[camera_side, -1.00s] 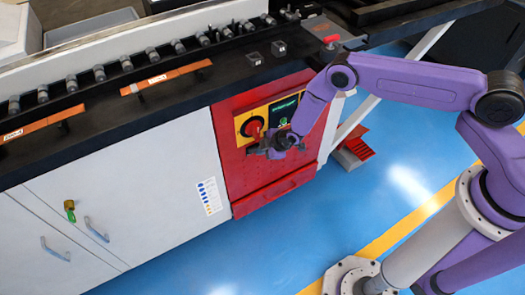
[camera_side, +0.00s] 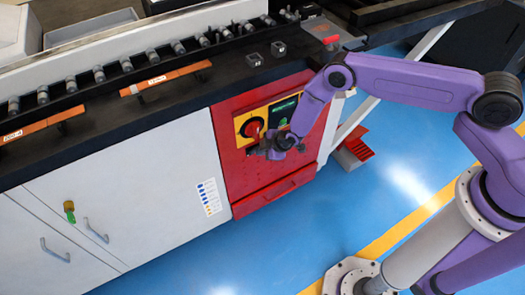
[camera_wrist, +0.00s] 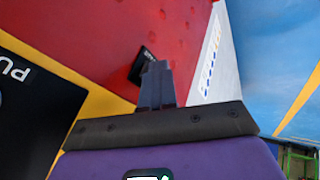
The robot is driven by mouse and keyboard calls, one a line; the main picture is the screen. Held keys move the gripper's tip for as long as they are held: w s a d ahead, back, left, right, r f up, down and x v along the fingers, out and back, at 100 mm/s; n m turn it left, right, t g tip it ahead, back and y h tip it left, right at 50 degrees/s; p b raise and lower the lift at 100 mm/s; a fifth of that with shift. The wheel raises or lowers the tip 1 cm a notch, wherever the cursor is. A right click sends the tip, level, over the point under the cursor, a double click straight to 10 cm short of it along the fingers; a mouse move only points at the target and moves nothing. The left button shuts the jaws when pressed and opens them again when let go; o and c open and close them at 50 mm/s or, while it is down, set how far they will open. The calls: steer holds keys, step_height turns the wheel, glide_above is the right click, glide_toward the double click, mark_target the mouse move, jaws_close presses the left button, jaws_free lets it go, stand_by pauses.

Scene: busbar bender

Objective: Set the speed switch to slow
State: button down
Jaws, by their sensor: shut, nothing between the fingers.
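My gripper (camera_side: 264,148) is shut and empty in front of the red panel (camera_side: 262,175), just below the yellow control plate. In the wrist view its fingers (camera_wrist: 157,70) are together and point at the red panel. A small black part (camera_wrist: 142,64), which may be the speed switch, sits on the panel right by the fingertips, partly covered by them. I cannot tell whether they touch it, nor its setting.
A red rotary knob (camera_side: 252,128) on the yellow plate and a green-lit display (camera_side: 283,112) are just above my gripper. A black plate with white letters (camera_wrist: 28,110) fills the left of the wrist view.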

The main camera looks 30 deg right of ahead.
steer(key=shift+w+a+r, duration=0.4)
steer(key=shift+w+a, duration=0.05)
steer(key=shift+a, duration=0.05)
steer(key=shift+s+a, duration=0.1)
steer(key=s+d+r, duration=0.2)
steer(key=s+r, duration=0.5)
steer(key=s, duration=0.3)
steer(key=shift+d, duration=0.4)
steer(key=shift+s+r, duration=0.1)
steer(key=shift+r, duration=0.05)
steer(key=shift+s+r, duration=0.1)
